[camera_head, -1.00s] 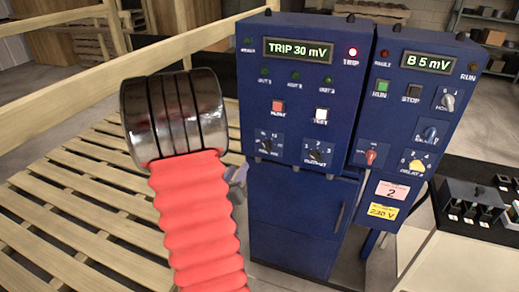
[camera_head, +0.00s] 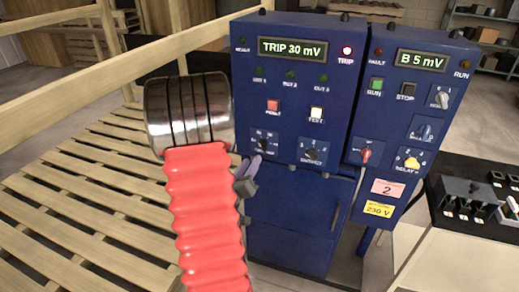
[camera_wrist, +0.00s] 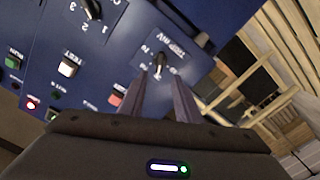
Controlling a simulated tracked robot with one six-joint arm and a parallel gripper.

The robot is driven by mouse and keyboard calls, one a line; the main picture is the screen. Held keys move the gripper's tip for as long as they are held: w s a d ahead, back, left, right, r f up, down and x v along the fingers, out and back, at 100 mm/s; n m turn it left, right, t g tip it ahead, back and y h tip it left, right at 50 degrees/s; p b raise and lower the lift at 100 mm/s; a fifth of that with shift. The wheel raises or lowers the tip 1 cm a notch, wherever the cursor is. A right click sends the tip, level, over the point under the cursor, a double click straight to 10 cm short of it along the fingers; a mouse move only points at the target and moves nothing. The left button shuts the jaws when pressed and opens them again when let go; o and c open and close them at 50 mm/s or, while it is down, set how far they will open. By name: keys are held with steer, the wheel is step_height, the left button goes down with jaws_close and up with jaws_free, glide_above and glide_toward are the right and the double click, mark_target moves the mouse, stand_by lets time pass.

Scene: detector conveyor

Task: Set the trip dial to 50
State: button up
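The trip dial (camera_head: 265,146) is a small black knob at the lower left of the blue panel's front. In the wrist view the trip dial (camera_wrist: 158,61) sits on a dark plate, upside down, with "TRIP mV" lettering. My gripper (camera_head: 257,163) is just below and left of the dial, partly hidden by my arm. In the wrist view my gripper (camera_wrist: 162,75) has its two fingers apart with nothing between them, the tips just short of the dial. I cannot tell the depth gap. The trip display (camera_head: 293,48) reads "TRIP 30 mV".
A similar output knob (camera_head: 313,151) lies right of the dial. Red reset (camera_head: 273,105) and white test (camera_head: 316,113) buttons sit above. A side panel (camera_head: 410,100) carries a red switch (camera_head: 366,153) and other knobs. A wooden railing (camera_head: 180,45) stands behind my arm.

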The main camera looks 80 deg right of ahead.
mark_target(262, 147)
steer(key=d, duration=0.6)
steer(key=s+d, duration=0.1)
steer(key=d, duration=0.2)
steer(key=shift+d, duration=0.35)
steer(key=shift+c, duration=0.5)
steer(key=c, duration=0.6)
steer(key=shift+o, duration=0.2)
steer(key=shift+m, duration=0.4)
steer(key=m, duration=0.5)
steer(key=shift+a, duration=0.1)
steer(key=m, duration=0.6)
steer(key=shift+s+f, duration=0.1)
steer(key=shift+s, duration=0.05)
